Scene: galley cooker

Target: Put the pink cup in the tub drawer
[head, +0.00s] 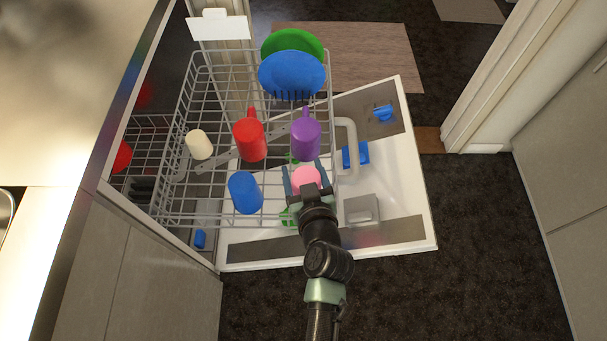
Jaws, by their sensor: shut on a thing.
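My gripper (304,176) is shut on the pink cup (306,175), with one dark finger on each side of it. The gripper body hides the cup's near part. The tub drawer is a grey wire rack (213,78), pulled out above the open white door. The gripper and cup are at the rack's near right corner, right of a blue cup (245,192) and nearer than a purple cup (305,138). I cannot tell whether the pink cup touches the rack's wires.
The rack also holds a red cup (249,139), a cream cup (199,144), and blue (291,75) and green (292,44) plates at the back. The open door (415,190) lies below and to the right. A counter (75,70) is on the left.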

